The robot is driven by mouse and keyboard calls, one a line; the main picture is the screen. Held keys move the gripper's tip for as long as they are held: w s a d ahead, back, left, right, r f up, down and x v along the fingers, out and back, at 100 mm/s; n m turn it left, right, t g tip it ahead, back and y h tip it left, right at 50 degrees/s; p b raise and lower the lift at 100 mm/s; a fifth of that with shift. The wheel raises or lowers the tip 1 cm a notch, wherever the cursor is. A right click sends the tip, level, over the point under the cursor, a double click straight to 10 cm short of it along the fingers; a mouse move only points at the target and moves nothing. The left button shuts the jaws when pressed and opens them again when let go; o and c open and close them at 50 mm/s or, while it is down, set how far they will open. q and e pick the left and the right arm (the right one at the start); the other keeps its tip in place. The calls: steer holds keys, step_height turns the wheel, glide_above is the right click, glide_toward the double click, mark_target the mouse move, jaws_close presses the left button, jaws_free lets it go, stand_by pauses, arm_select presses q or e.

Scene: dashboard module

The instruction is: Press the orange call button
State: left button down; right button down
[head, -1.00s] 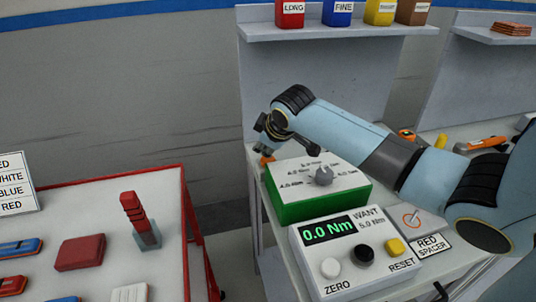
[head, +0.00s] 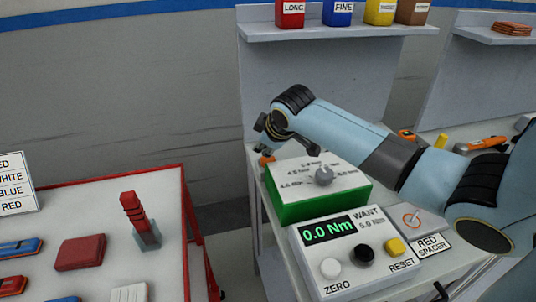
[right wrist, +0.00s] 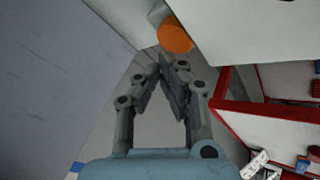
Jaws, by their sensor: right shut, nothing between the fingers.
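The orange call button (right wrist: 174,36) is a round orange disc just beyond my fingertips in the right wrist view. In the head view a bit of orange (head: 267,159) shows at the left edge of the bench, beside the green-sided dial box (head: 312,203), partly hidden. My right gripper (head: 266,146) is close above it. In the right wrist view my right gripper (right wrist: 167,64) is shut and empty, with its tips just short of the disc; contact cannot be made out. My left gripper is not in view.
A torque display box (head: 352,255) with white, black and yellow buttons stands in front of the dial box. A red-edged table (head: 105,200) with tools is at the left. A grey panel (head: 310,80) rises behind the bench. A gap separates table and bench.

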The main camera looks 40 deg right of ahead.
mark_target(265, 159)
steer(key=shift+f, duration=0.15)
steer(key=shift+f, duration=0.3)
steer(key=shift+f, duration=0.5)
stand_by(0.6)
stand_by(0.4)
steer(key=shift+r+p, duration=1)
step_height(265, 159, up, 5)
steer(key=p, duration=0.5)
steer(key=shift+f, duration=0.1)
